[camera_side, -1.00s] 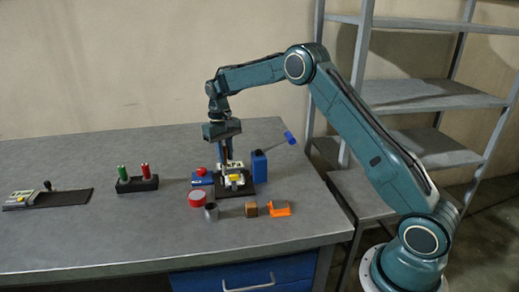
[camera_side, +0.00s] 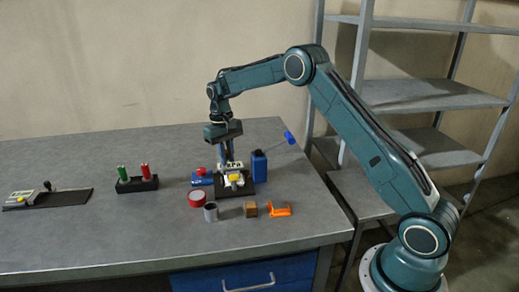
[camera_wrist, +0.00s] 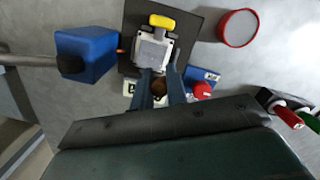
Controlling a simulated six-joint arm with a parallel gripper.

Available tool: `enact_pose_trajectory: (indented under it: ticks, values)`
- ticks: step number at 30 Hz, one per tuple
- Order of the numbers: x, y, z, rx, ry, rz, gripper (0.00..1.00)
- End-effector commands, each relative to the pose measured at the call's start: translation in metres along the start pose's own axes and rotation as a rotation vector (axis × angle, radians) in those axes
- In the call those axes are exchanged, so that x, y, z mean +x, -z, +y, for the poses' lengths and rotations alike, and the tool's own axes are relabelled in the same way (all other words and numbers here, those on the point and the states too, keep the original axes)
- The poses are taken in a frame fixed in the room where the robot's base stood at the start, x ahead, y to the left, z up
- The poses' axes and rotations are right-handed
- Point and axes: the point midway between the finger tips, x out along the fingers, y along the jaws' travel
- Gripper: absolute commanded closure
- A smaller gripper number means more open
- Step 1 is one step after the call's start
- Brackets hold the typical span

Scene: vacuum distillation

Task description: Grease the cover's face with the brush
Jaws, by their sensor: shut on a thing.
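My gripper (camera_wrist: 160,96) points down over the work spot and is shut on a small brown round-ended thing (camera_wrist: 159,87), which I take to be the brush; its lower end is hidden. In the side view, my gripper (camera_side: 226,158) is just above and behind a pale grey and white device with a yellow part (camera_side: 235,179). This device also shows in the wrist view (camera_wrist: 151,50), just beyond the fingertips, on a dark plate (camera_wrist: 133,14). I cannot tell which part is the cover, or whether the brown thing touches it.
A blue container (camera_side: 260,166) stands right of the device. A blue block with a red knob (camera_side: 202,177) is on its left. A red round tin (camera_side: 196,200), grey cup (camera_side: 211,212), brown block (camera_side: 251,209) and orange holder (camera_side: 279,209) stand in front.

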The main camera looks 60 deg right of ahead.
Motion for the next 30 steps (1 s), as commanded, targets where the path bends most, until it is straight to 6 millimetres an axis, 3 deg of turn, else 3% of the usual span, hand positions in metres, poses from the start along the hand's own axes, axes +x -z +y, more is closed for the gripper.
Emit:
enact_pose_trajectory:
  ticks: [7,11,30]
  values:
    - [-0.002,0.008,-0.015,0.0,0.0,0.003,1.0]
    - [-0.034,0.004,-0.015,-0.002,0.001,0.007,1.0]
    - [-0.086,-0.003,-0.014,-0.001,0.0,0.003,1.0]
